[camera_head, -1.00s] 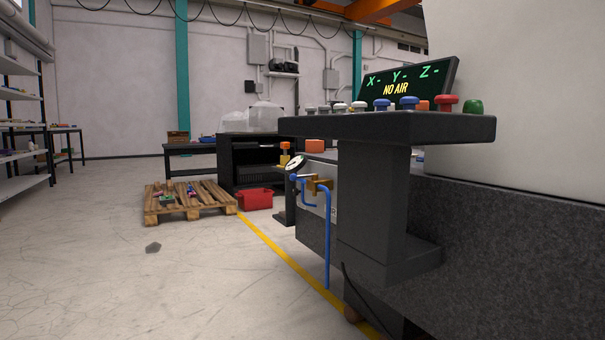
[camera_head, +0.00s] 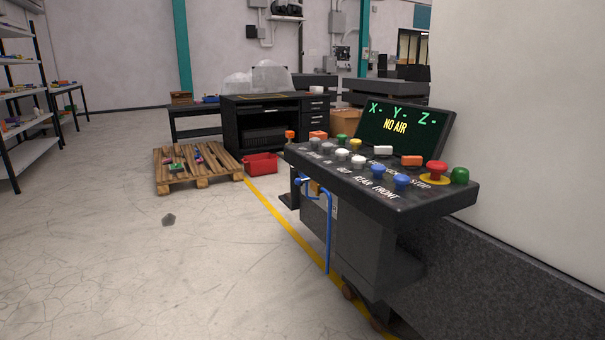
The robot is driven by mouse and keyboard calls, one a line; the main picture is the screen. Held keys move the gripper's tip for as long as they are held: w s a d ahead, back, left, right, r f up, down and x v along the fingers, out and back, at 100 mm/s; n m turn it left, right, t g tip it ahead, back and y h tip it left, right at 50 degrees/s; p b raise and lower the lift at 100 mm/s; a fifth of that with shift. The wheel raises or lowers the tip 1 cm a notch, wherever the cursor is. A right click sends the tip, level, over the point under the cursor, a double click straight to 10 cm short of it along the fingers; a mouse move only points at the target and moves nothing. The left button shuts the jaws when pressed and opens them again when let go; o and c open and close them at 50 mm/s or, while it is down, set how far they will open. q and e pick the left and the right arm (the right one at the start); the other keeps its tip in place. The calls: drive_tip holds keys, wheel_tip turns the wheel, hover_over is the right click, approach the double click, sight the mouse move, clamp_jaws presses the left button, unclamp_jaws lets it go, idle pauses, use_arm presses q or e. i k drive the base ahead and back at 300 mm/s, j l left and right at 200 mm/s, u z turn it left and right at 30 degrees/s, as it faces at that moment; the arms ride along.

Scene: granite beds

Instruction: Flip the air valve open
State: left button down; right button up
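The air valve (camera_head: 315,188) is a small brass-coloured fitting with blue parts on the side of the granite machine, left of the control console. A blue hose (camera_head: 329,235) hangs down from it. The lever's position is too small to tell, and the console partly hides the fitting. The display (camera_head: 401,128) on the console reads "X- Y- Z-" and "NO AIR". Neither of my grippers is in view.
The control console (camera_head: 372,180) with several coloured buttons juts out at the right. A wooden pallet (camera_head: 198,183) and a red bin (camera_head: 261,165) lie on the floor ahead. A yellow line (camera_head: 275,217) runs along the machine. The floor at left is open.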

sight(297, 182)
drive_tip(key=z, duration=0.6)
drive_tip(key=i+j+z, duration=0.3)
drive_tip(key=j+z, duration=0.35)
drive_tip(key=i+j+z, duration=0.15)
drive_tip(key=j+z, duration=0.15)
drive_tip(key=j, duration=0.2)
drive_tip(key=i+j+z, duration=0.15)
drive_tip(key=j, duration=1)
drive_tip(key=i+j+z, duration=0.1)
drive_tip(key=j, duration=1.05)
drive_tip(key=i+j+z, duration=0.15)
drive_tip(key=j, duration=1.05)
drive_tip(key=k, duration=0.05)
